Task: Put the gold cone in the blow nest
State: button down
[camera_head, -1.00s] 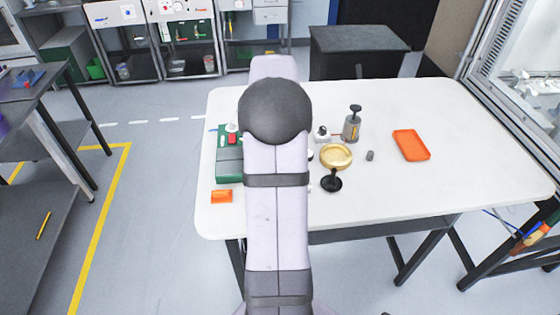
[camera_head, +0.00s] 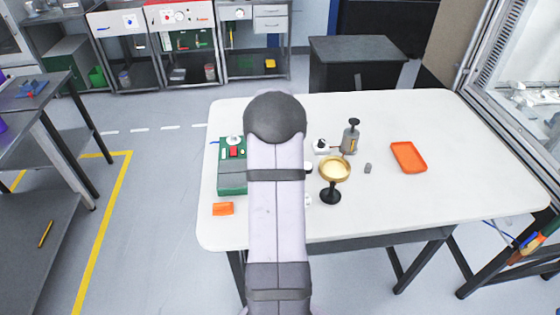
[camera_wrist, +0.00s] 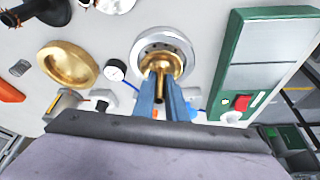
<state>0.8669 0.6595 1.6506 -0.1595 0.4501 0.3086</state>
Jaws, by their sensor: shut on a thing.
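In the wrist view my gripper (camera_wrist: 161,85) is shut on the gold cone (camera_wrist: 164,62), whose narrow stem shows between the two blue-grey fingers. A round silver ring-shaped fixture, which looks like the blow nest (camera_wrist: 180,38), lies directly beyond the cone. The cone overlaps the ring's middle in this view. I cannot tell whether it sits in the ring or is held just above it. In the head view my arm hides the gripper, the cone and most of the nest.
A small pressure gauge (camera_wrist: 115,69) is beside the nest. A gold dish on a black stand (camera_head: 334,170), a grey pump-like bottle (camera_head: 350,138) and an orange tray (camera_head: 408,158) stand to the right. A green control box (camera_head: 231,178) and orange block (camera_head: 223,208) are left.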

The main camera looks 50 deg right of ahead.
jog(key=shift+f, duration=0.6)
jog(key=shift+f, duration=0.15)
jog(key=c, duration=1.8)
grip_release()
jog(key=shift+o, duration=0.2)
jog(key=shift+a+r, duration=0.1)
jog(key=shift+r, duration=0.35)
jog(key=b+v, duration=0.3)
jog(key=v, duration=0.8)
jog(key=shift+a, duration=0.15)
jog(key=shift+s+r, duration=0.1)
jog(key=shift+r, duration=0.05)
